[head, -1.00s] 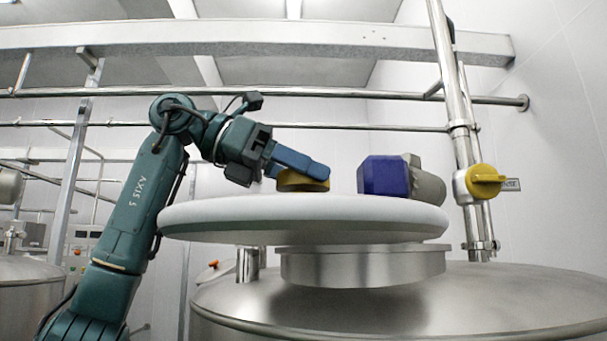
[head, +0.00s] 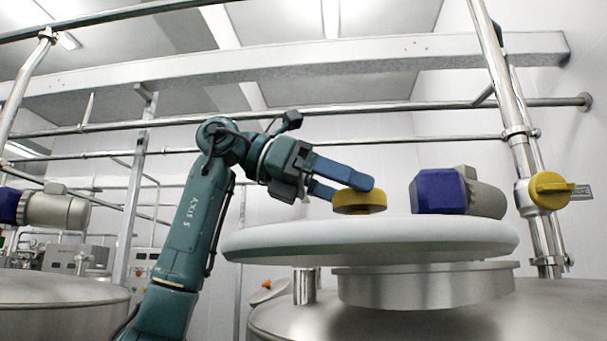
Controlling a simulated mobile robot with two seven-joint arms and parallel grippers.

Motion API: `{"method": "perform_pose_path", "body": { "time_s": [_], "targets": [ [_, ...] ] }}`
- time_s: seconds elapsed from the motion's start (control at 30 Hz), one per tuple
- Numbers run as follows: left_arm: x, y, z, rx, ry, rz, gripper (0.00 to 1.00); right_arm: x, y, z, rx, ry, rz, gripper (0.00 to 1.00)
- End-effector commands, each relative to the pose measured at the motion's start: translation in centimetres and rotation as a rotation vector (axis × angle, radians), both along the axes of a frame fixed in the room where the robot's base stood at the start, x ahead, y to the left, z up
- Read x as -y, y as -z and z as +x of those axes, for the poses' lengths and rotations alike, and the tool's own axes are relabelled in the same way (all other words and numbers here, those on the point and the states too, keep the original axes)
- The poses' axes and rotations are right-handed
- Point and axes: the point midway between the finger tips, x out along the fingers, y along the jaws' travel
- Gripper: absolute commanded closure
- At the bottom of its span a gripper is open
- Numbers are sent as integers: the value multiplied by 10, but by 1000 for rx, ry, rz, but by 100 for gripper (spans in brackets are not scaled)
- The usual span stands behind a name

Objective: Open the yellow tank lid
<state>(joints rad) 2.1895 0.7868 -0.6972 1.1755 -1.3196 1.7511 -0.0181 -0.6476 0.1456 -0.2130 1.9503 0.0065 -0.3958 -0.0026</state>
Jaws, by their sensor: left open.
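The yellow knob (head: 359,202) sits on top of a wide pale round lid (head: 260,245). The lid lies over a short steel neck (head: 425,288) on the tank (head: 480,320) and overhangs it far to the left. I cannot tell whether lid and neck touch. My left gripper (head: 351,189) has its blue fingers apart at the knob. One finger reaches over the upper side of the knob, and the other is at its left side. Whether the fingers touch the knob is not clear. My right gripper is not in view.
A blue and grey motor (head: 440,192) stands on or behind the lid, right of the knob. A steel pipe with a yellow valve handle (head: 549,190) rises at right. Pipes and a beam (head: 330,58) cross above. Another tank (head: 60,290) stands at left.

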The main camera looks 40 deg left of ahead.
Motion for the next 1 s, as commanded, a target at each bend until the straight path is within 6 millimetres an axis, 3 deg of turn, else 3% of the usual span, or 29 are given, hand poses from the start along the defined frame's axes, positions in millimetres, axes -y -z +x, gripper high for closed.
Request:
{"method": "perform_pose_path", "body": {
  "time_s": [0.3, 0.5, 0.9, 1.0],
  "targets": [
    [-50, -29, -45, 4, 0, -4, 18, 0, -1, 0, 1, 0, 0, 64],
    [-71, -40, -63, 3, 0, -3, 18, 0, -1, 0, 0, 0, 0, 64],
    [-78, -43, -69, 1, 0, -1, 18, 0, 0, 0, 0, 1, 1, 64],
    [-78, -43, -69, 0, 1, -1, 24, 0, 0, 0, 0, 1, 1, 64]
  ]
}}
